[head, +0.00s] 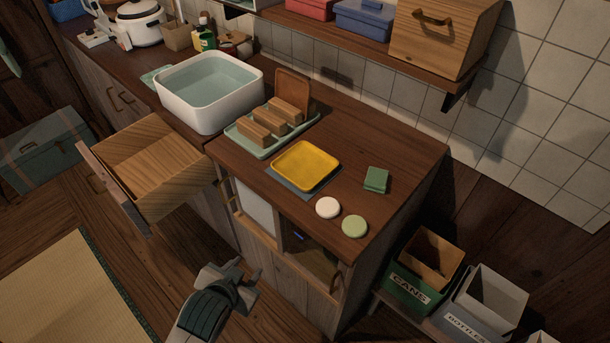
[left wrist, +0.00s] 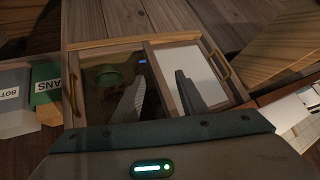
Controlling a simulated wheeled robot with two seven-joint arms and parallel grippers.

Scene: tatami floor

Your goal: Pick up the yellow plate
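The yellow plate (head: 305,165) is a square with rounded corners. It lies flat on a blue-grey mat (head: 283,185) near the front edge of the wooden counter. My left gripper (head: 248,270) is in front of the counter, below and to the left of the plate in the head view, and apart from it. In the left wrist view the two fingers of my left gripper (left wrist: 160,80) are spread with nothing between them, facing the cabinet front. The plate is not seen in the left wrist view. My right gripper is not in view.
A dish rack (head: 233,134) with wooden blocks and a white basin (head: 170,100) stand left of the plate. A green sponge (head: 376,180) and two round discs (head: 328,208) lie to its right. An open drawer (head: 135,185) juts out at left. Bins (head: 420,275) stand at lower right.

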